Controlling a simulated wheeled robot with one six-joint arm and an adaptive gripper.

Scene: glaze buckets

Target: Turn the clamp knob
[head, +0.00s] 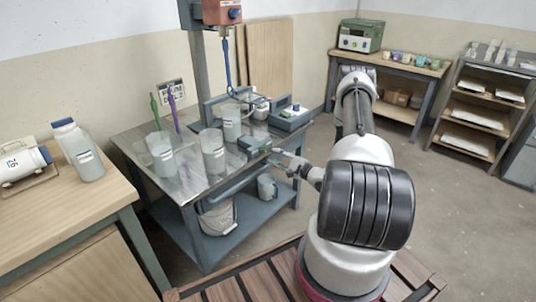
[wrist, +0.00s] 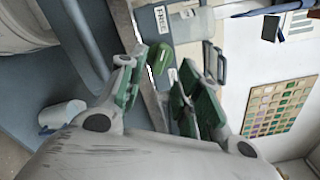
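My gripper (head: 284,160) is at the near right edge of the metal worktable. In the wrist view my gripper (wrist: 170,72) has its two green-padded fingers spread well apart. A small green piece (wrist: 172,75), which looks like the clamp knob, shows in the gap between them, beyond the pads. I cannot tell how far off it is, and no contact shows. A grey block (wrist: 185,25) with a label reading FREE is beside it. In the head view a small green part (head: 266,148) shows at the table edge close to the fingertips.
The worktable (head: 150,137) carries several translucent jugs, including a jug (head: 212,152) near the gripper. A mixer head (head: 222,12) on a column stands above. A white bucket (head: 217,217) is on the lower shelf. Floor at right is clear.

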